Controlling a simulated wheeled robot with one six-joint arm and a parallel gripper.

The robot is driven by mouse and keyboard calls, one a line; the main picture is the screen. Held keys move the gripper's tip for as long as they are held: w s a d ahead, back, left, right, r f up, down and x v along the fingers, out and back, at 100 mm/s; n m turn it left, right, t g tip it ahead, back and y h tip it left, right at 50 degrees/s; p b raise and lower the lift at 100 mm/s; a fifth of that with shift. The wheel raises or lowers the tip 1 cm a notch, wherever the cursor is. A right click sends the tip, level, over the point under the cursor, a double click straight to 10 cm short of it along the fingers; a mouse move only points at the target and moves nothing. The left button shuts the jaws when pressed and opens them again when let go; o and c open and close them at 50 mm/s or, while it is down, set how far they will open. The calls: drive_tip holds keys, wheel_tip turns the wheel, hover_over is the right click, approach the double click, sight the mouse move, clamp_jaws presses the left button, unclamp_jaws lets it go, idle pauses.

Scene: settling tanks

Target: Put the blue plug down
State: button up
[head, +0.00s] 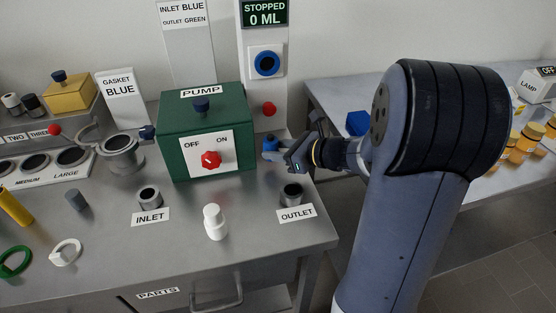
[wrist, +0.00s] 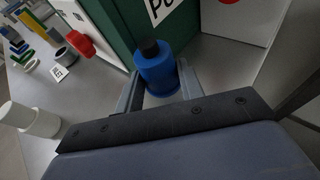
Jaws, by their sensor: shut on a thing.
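The blue plug (wrist: 156,72), a blue cylinder with a narrower black end, sits between the two fingers of my gripper (wrist: 160,92), which is shut on it. In the head view the plug (head: 270,144) shows small at the right side of the green pump box (head: 205,135), with my gripper (head: 276,153) reaching in from the right. I cannot tell whether the plug touches the bench (head: 240,255). The outlet socket (head: 291,193) stands in front of the gripper, near the bench's right edge, and the inlet socket (head: 149,198) is further left.
A white bottle (head: 215,222) stands between the sockets; it also shows in the wrist view (wrist: 30,118). A panel reading STOPPED 0 ML (head: 264,60) rises behind. A gap separates this bench from the right table (head: 330,90), which holds a blue block (head: 357,123). Bench front right is clear.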

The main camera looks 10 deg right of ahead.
sight(278, 170)
wheel_tip(278, 170, down, 3)
idle(0.3)
drive_tip(key=shift+s+f+b, duration=0.2)
drive_tip(key=shift+f+b, duration=0.5)
drive_tip(key=shift+b, duration=0.1)
drive_tip(key=o, duration=1.1)
drive_tip(key=shift+f, duration=0.15)
drive_tip(key=shift+r+p, duration=0.45)
drive_tip(key=shift+r, duration=0.1)
drive_tip(key=v, duration=0.4)
drive_tip(key=p+v, duration=0.1)
drive_tip(key=v, duration=0.7)
drive_tip(key=shift+w+r, duration=0.15)
drive_tip(key=shift+r, duration=0.2)
